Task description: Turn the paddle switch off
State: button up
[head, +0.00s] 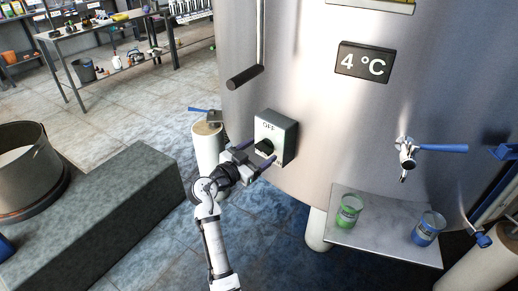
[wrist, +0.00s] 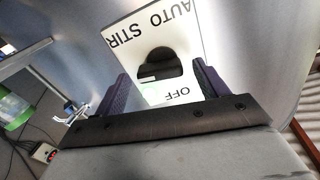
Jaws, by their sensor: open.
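The paddle switch is a dark paddle (head: 264,148) on a grey box (head: 281,138) fixed to the front of the steel tank. The box's pale face reads OFF at the top in the head view. In the wrist view the paddle (wrist: 158,66) shows dark on the white face (wrist: 185,35), which reads AUTO STIR and OFF upside down. My gripper (head: 256,158) is open in front of the box, its fingers on either side of the paddle. In the wrist view my gripper (wrist: 163,92) shows nothing between its fingers but the switch face behind. Contact cannot be told.
A dark horizontal bar (head: 245,77) hangs above left of the box. A tap with a blue handle (head: 440,148) is to the right. A steel shelf (head: 385,238) below holds a green jar (head: 348,212) and a blue jar (head: 428,229). A grey block (head: 100,215) stands left of my arm.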

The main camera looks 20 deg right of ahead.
jog(key=shift+w+d, duration=0.15)
jog(key=shift+d, duration=0.15)
jog(key=c, duration=1)
